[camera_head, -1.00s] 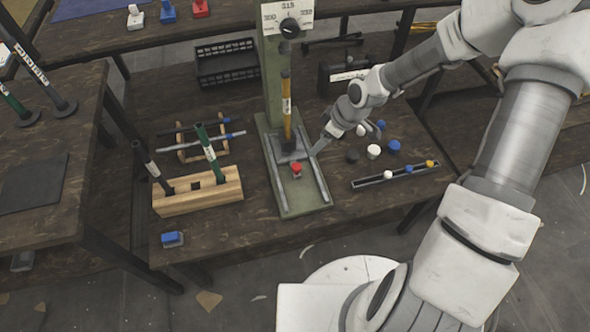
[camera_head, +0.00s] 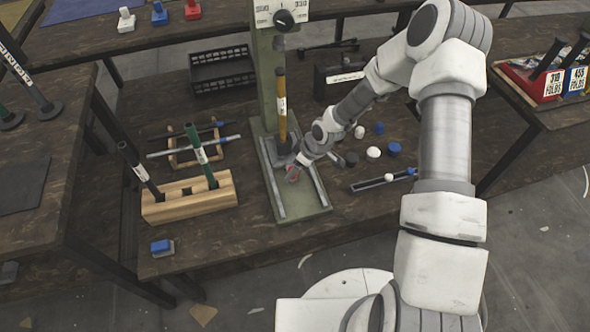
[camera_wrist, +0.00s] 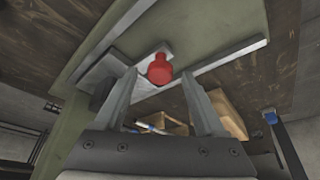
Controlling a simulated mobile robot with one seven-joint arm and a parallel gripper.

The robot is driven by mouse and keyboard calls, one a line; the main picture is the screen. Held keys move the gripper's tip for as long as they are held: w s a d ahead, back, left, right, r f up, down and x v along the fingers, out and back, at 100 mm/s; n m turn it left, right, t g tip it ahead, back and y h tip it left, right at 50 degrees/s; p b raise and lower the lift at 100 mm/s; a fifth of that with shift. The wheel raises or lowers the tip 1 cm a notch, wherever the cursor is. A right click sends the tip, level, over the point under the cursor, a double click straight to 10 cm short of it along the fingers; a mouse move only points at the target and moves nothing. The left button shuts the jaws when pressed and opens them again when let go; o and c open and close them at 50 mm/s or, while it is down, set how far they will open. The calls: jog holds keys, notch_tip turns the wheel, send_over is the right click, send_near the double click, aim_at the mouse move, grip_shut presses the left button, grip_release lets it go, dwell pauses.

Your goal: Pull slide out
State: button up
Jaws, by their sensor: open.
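The rivet press (camera_head: 270,100) stands on the middle table, with a green base, two metal rails (camera_head: 270,180) and a yellow-handled post (camera_head: 282,105) in its middle. The slide has a red knob (camera_wrist: 160,69), which shows in the wrist view on a pale metal plate (camera_wrist: 148,85) between the rails. My gripper (camera_head: 294,172) is at the knob in the head view and hides most of it. In the wrist view my two fingers (camera_wrist: 158,95) are apart, with the knob beyond and between their tips. I cannot tell whether they touch it.
A wooden block (camera_head: 190,198) with upright tools stands left of the press. A blue block (camera_head: 161,247) lies at the table's front left. Loose caps (camera_head: 373,152) and a narrow tray (camera_head: 370,185) lie to the right. The base in front of the knob is clear.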

jog(key=shift+a+f, duration=0.1)
jog(key=shift+f, duration=0.15)
grip_shut()
dwell(1.4)
